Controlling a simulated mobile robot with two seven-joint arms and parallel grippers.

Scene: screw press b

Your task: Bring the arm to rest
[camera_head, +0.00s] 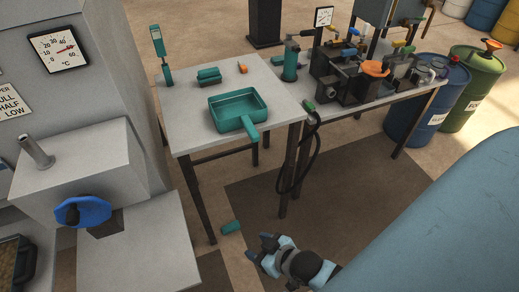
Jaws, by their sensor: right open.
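My right gripper (262,248) is low in the head view, in front of the table, with its fingers apart and nothing visible between them. Its arm comes in from the bottom right, and a large blue part of my own body fills the right corner. My left gripper does not show.
A grey table (185,138) holds a teal pan (238,108) and small teal pieces (208,76). A black hose (299,172) hangs at its right. Machinery (345,80) stands behind. A grey cabinet (75,165) with a blue knob (83,211) is at left. Drums (412,115) stand right.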

